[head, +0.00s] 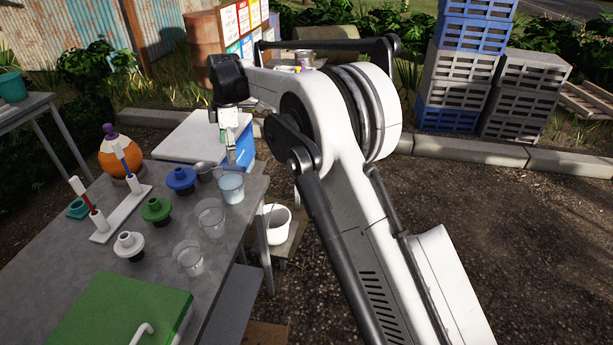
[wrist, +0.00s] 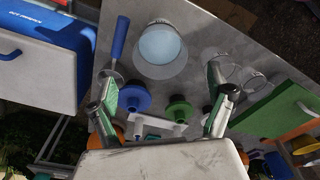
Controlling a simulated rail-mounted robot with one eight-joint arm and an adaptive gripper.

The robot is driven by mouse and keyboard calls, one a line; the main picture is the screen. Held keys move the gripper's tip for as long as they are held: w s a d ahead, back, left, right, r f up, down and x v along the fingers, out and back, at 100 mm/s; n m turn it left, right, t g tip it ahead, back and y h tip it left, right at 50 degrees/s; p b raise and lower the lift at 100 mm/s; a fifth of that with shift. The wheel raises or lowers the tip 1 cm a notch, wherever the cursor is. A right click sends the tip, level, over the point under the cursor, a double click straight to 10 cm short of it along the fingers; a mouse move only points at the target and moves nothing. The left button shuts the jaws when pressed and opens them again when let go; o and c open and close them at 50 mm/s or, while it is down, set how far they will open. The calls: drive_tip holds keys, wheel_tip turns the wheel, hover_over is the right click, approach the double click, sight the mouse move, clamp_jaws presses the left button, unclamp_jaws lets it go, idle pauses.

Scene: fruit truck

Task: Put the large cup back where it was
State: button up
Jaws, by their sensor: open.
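A clear cup with pale blue-white contents (head: 231,189) stands upright near the far right corner of the grey table. It is also in the wrist view (wrist: 161,46), where it looks the largest. Two empty clear cups, one in the middle (head: 211,218) and one nearer (head: 189,258), stand in a row along the table's right edge. I cannot tell surely from size which is the large cup. My gripper (head: 237,150) is above the table's far end, near the filled cup and apart from it. In the wrist view its fingers (wrist: 166,96) are spread with nothing held between them.
A metal scoop (head: 205,170) lies close to the filled cup. A blue-and-white cooler (head: 190,138) is behind; a green box (head: 120,315) is nearer.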

drive_tip(key=s+d+r+m+t, duration=0.1)
drive_tip(key=s+d+r+m, duration=0.4)
drive_tip(key=d, duration=0.4)
drive_tip(key=s+d+r+m+t, duration=0.1)
drive_tip(key=s+d+r+m, duration=0.15)
drive_tip(key=d+r, duration=0.55)
drive_tip(key=s+d+r+m+t, duration=0.25)
drive_tip(key=s+d+r, duration=0.25)
drive_tip(key=d, duration=0.5)
drive_tip(key=s+d+m+t, duration=0.1)
drive_tip(key=s+d+m, duration=0.6)
drive_tip(key=s+d, duration=0.55)
drive_tip(key=s+d+f+m+t, duration=0.1)
drive_tip(key=s+d+f+m, duration=0.2)
drive_tip(key=s, duration=0.4)
drive_tip(key=s+d+f+m+t+h, duration=0.1)
drive_tip(key=s+d+f+m, duration=0.1)
drive_tip(key=s+f, duration=0.3)
drive_tip(key=s+d, duration=0.1)
drive_tip(key=s, duration=0.2)
drive_tip(key=shift+d+f+m, duration=0.15)
drive_tip(key=shift+m, duration=0.25)
